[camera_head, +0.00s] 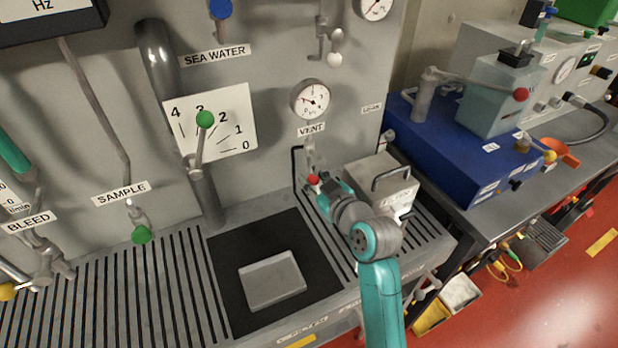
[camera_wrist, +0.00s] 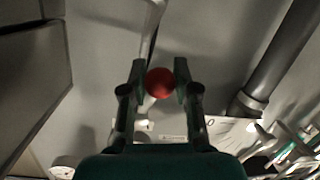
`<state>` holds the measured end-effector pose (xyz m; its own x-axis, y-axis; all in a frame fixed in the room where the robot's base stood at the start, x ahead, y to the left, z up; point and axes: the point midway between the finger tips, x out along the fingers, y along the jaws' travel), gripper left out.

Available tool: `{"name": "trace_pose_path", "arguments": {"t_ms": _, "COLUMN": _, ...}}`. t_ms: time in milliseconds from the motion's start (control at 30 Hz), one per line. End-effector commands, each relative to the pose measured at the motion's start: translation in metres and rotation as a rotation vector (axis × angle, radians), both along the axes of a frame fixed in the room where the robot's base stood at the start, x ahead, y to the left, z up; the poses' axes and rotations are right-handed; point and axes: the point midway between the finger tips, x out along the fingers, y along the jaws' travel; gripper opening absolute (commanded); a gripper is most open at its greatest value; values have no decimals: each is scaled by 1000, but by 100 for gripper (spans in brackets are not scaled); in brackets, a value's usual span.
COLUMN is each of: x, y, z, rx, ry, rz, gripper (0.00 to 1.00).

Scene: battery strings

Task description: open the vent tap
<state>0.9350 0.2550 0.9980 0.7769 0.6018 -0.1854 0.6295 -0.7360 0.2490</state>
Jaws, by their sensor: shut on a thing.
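The vent tap has a red ball knob (camera_head: 313,179) under the round gauge (camera_head: 310,98) and the VENT label (camera_head: 311,130) on the grey panel. The knob also shows in the wrist view (camera_wrist: 160,83). My gripper (camera_wrist: 160,82) has one finger on each side of the knob and is shut on it. In the head view my teal arm comes up from below, and my gripper (camera_head: 318,183) is at the knob, partly hiding it. The tap's body behind the knob is small and hard to make out.
A grey box with a black handle (camera_head: 391,178) stands close right of my gripper. A thin black bracket (camera_head: 297,168) is just left of the knob. A black mat (camera_head: 225,262) with a shallow tray (camera_head: 271,299) lies on the slotted bench. A large green-knobbed lever (camera_head: 204,119) is further left.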

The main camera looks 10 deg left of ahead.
Motion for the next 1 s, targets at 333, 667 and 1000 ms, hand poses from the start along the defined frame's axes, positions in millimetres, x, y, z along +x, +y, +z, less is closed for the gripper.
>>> {"name": "trace_pose_path", "arguments": {"t_ms": 333, "x": 5, "y": -6, "z": 1, "rx": -141, "ry": -103, "rz": 0, "gripper": 0}}
{"name": "trace_pose_path", "arguments": {"t_ms": 667, "x": 6, "y": -8, "z": 0, "rx": -178, "ry": -128, "rz": 0, "gripper": 0}}
{"name": "trace_pose_path", "arguments": {"t_ms": 1000, "x": 6, "y": -7, "z": 0, "rx": -178, "ry": -127, "rz": 1, "gripper": 37}}
